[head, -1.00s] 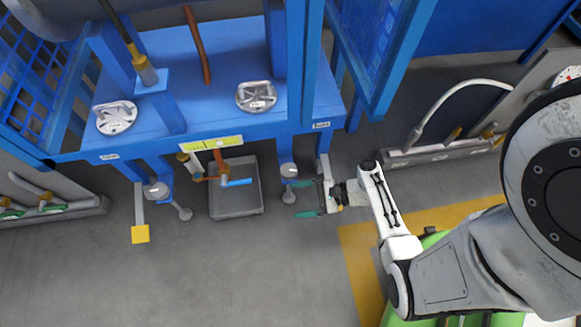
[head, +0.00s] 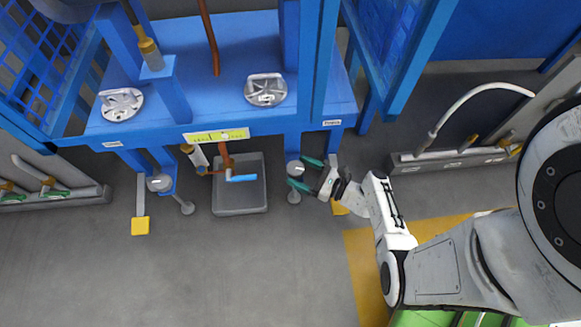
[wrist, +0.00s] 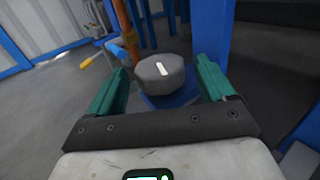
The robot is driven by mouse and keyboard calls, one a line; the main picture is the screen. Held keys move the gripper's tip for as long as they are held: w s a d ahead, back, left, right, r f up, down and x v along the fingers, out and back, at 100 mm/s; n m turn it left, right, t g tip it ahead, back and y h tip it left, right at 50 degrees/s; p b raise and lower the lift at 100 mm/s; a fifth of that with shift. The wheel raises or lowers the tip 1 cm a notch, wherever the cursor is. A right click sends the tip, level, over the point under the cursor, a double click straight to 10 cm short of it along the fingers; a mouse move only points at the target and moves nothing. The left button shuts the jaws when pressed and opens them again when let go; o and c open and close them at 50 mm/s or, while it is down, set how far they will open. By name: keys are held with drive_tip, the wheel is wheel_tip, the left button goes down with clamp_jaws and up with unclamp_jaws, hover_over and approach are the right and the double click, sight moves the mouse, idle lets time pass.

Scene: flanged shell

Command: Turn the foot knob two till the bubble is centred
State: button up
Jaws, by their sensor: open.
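A grey foot knob (head: 295,169) with a white mark sits under the right front corner of the blue frame; I take it as foot knob two, though the tag above is hard to read. My gripper (head: 304,172) is open at its right side, green fingers pointing at it. In the wrist view the knob (wrist: 160,72) stands ahead, between the fingers (wrist: 164,80) in the picture; I see no contact. A yellow-green level strip (head: 217,137) is on the frame's front edge; its bubble is too small to read.
Another foot knob (head: 160,183) is at the left corner. A grey bin (head: 241,208) with a blue-handled tap (head: 241,178) above it stands between the knobs. A yellow pedal (head: 140,225) is at left. The floor in front is clear.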

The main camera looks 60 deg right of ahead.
sight(290, 166)
drive_tip(key=shift+w+a+b, duration=0.15)
drive_tip(key=shift+w+b, duration=0.2)
drive_tip(key=shift+w, duration=1.7)
drive_tip(key=c, duration=1)
drive_tip(key=shift+o, duration=0.2)
drive_tip(key=shift+r+m+h+p, duration=0.1)
drive_tip(key=shift+m+h+p, duration=0.3)
drive_tip(key=shift+h, duration=0.2)
drive_tip(key=shift+d+m+h, duration=0.2)
drive_tip(key=shift+m+h, duration=1)
drive_tip(key=shift+h, duration=0.7)
drive_tip(key=o, duration=1)
drive_tip(key=shift+c, duration=0.2)
